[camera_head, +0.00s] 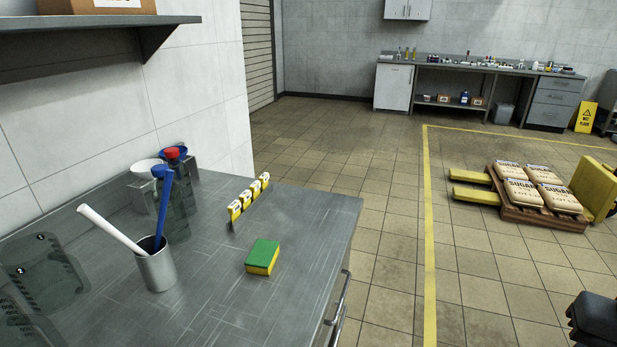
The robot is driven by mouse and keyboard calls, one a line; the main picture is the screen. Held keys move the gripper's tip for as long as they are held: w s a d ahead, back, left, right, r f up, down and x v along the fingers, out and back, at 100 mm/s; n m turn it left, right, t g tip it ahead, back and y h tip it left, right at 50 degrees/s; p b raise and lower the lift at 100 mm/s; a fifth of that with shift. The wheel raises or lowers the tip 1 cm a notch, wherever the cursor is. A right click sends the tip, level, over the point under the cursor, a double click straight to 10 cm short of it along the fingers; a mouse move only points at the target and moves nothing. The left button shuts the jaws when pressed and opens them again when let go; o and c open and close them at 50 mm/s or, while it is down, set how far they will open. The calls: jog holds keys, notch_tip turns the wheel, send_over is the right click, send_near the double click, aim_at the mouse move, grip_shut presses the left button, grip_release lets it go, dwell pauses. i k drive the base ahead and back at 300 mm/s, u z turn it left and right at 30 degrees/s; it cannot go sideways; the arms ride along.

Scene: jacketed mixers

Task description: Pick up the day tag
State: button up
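A row of small yellow, white and black pieces (248,198) stands on the grey metal counter (310,215), near its back edge. It may be the day tag or a holder of tags; its print is too small to read. No other thing on the counter looks clearly like a tag.
On the counter are a green-yellow sponge (262,257), a metal cup (157,268) with white and blue handles, and bottles (175,205). A shelf (90,22) overhangs the left. Sugar sacks (525,184) lie on a pallet at right. The tiled floor between is clear.

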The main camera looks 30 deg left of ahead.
aim_at(245, 199)
jog(key=u, duration=0.35)
jog(key=i, duration=1.4)
jog(key=u, duration=1.05)
jog(key=i, duration=0.45)
jog(key=u, duration=0.3)
